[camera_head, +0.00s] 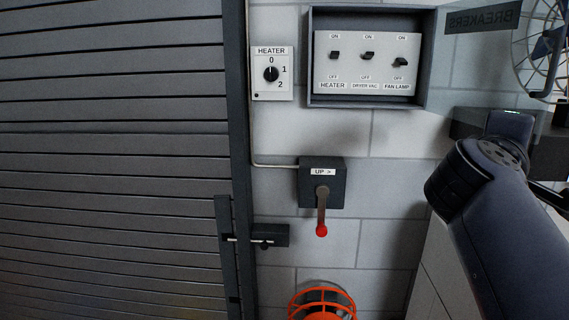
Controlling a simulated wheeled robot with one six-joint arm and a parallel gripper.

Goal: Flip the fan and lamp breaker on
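The breaker box (311,58) is on the block wall at top centre, with a light panel holding three dark switches. The fan and lamp breaker (400,62) is the right one, above the label FAN LAMP. Its lever sits lower than the other two and looks tipped down toward OFF. The heater breaker (335,55) and dryer vac breaker (368,56) sit higher, toward ON. My arm is at the right, below and right of the box. I cannot make out my gripper's fingers.
A clear cover marked BREAKERS (482,18) stands open at the box's right, before a caged fan (548,45). A heater dial (271,74), a red-tipped lever (321,212), a slatted shutter (110,160) and an orange cage (322,292) are nearby.

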